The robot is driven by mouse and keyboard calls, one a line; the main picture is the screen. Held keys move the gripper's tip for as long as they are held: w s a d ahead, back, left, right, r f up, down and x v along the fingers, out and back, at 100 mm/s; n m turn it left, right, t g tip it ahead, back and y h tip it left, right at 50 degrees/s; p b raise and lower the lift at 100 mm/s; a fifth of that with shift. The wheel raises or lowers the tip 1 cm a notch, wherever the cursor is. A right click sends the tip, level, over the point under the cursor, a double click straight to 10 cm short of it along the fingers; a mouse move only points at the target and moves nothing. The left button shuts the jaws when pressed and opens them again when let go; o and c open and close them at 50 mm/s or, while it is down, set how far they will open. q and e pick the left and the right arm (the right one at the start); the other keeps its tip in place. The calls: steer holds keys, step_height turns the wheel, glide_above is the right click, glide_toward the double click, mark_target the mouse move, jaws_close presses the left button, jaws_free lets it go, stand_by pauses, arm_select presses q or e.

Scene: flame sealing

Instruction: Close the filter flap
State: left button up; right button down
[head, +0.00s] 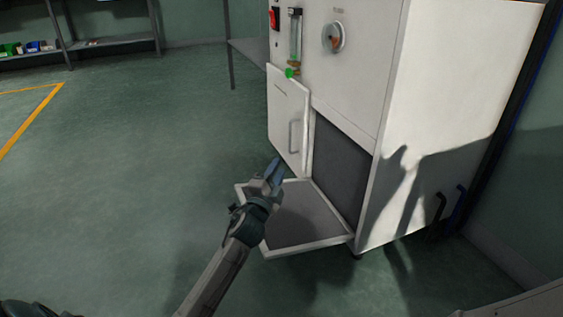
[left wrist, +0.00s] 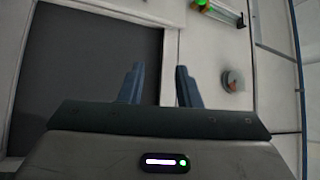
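The filter flap (head: 279,247) is a pale-rimmed panel with a dark grey inner face. It is folded down at the foot of the white cabinet (head: 435,130), in front of a dark opening (head: 341,165). My left gripper (head: 273,170) is over the flap's left part in the head view, and its arm hides some of the flap. In the left wrist view its two blue fingers (left wrist: 158,80) are apart with nothing between them. A dark grey panel or opening (left wrist: 85,75) fills the left of that view. My right gripper does not show.
A white door panel with a handle (head: 287,115) is just above my left gripper. A round knob (head: 334,37), a flow tube (head: 295,35) and a red switch (head: 274,18) are on the cabinet front. The green floor on the left is clear. Shelves (head: 110,42) stand behind.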

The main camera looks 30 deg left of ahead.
arm_select(q)
steer(key=v, duration=0.7)
